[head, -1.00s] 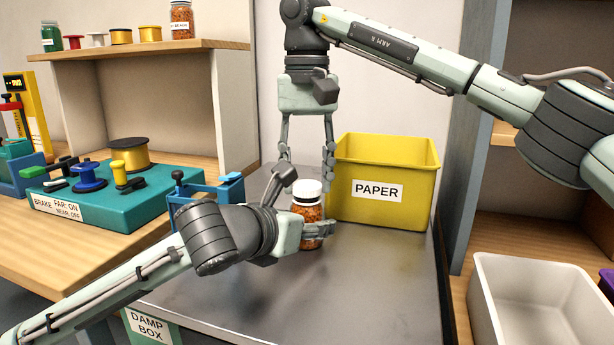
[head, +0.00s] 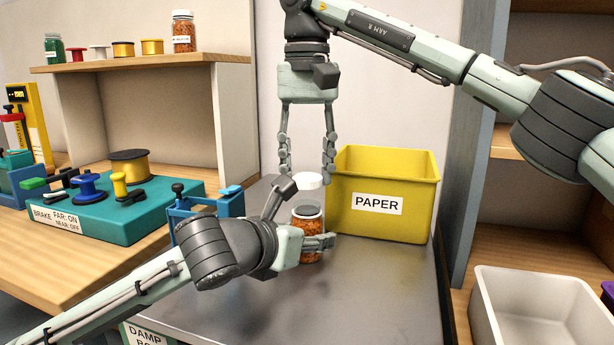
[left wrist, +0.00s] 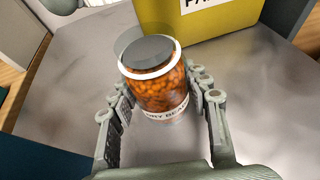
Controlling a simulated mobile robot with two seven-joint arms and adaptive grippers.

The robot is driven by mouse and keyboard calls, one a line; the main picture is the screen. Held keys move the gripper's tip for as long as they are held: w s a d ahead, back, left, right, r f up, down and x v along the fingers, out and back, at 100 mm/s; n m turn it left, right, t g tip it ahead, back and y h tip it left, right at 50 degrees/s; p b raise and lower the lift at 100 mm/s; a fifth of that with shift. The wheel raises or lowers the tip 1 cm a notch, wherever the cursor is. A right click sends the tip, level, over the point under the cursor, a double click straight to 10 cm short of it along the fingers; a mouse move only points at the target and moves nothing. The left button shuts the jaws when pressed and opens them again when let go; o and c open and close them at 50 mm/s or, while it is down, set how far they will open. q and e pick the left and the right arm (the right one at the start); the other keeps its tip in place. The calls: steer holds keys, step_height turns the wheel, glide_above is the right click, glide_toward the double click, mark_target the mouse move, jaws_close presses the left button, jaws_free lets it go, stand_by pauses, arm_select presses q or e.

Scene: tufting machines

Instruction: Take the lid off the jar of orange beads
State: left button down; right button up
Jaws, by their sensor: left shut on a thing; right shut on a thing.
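The jar of orange beads (head: 307,246) stands upright on the grey bench top, its dark round top showing. In the left wrist view the jar (left wrist: 162,92) has a dark grey top with a white ring and a partly hidden label. My left gripper (head: 306,222) is shut around the jar; its fingers flank it in the left wrist view (left wrist: 166,103). The white lid (head: 309,181) is above the jar, apart from it, between the fingertips of my right gripper (head: 307,172), which points down and is shut on it.
A yellow PAPER bin (head: 391,222) stands close on the right. A blue stand (head: 205,205) and a teal brake board (head: 118,208) are on the left. A shelf (head: 140,60) holds another orange jar (head: 183,32). A white tray (head: 540,310) is at lower right. The front bench is clear.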

steer(key=shift+r, duration=1.15)
arm_select(q)
steer(key=c, duration=0.7)
jaws_free()
